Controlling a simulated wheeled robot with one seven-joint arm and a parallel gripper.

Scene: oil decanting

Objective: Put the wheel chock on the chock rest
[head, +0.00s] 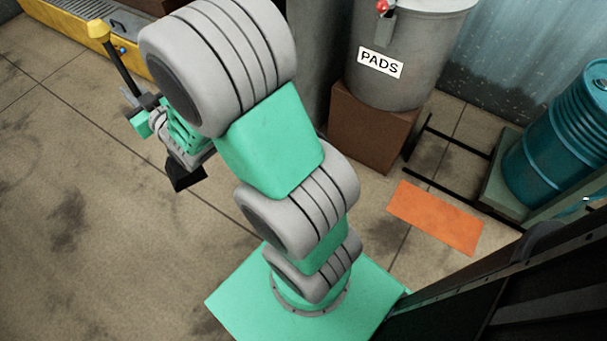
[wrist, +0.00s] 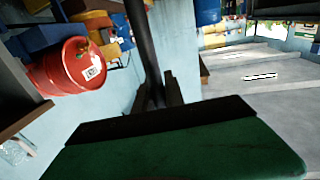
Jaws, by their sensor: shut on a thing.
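My gripper (head: 146,108) is at the upper left in the head view, raised above the floor and partly hidden by my arm. It is shut on the black handle of the wheel chock (head: 98,28), whose yellow block shows at the handle's far end. In the wrist view the dark handle (wrist: 143,40) runs from my gripper (wrist: 160,95) up past the top edge, so the yellow block is out of that picture. An orange flat plate (head: 435,217) lies on the floor at the right. I cannot tell whether it is the chock rest.
A grey PADS bin (head: 415,60) stands on a brown block (head: 372,128). A blue drum (head: 560,135) stands at the right. A yellow grated platform (head: 62,35) is at the upper left. The wrist view shows a red drum (wrist: 68,66). Floor at the left is clear.

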